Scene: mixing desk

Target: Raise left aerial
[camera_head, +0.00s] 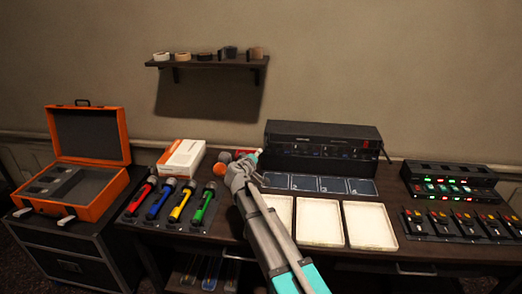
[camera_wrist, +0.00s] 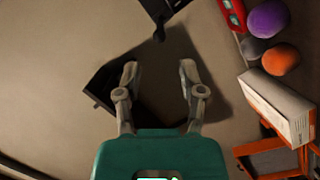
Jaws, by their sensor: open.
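The black receiver rack (camera_head: 320,146) stands at the back of the desk. A thin dark aerial (camera_head: 386,155) sticks out at its right end. The left aerial cannot be made out in the head view, where my gripper and wrist cover the rack's left end. In the wrist view a dark corner, seemingly the rack's (camera_wrist: 164,8), shows at the top edge, with a short dark stub (camera_wrist: 160,34) that may be the left aerial. My gripper (camera_head: 254,157) is at the rack's left end. Its fingers (camera_wrist: 159,75) are apart, with nothing held between them.
A wall shelf (camera_head: 208,62) with tape rolls hangs above. Foam balls (camera_wrist: 281,59) and a white box (camera_head: 182,158) lie left of the rack. Coloured microphones (camera_head: 178,203), an orange case (camera_head: 88,138), white trays (camera_head: 369,226) and a charger (camera_head: 450,183) surround it.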

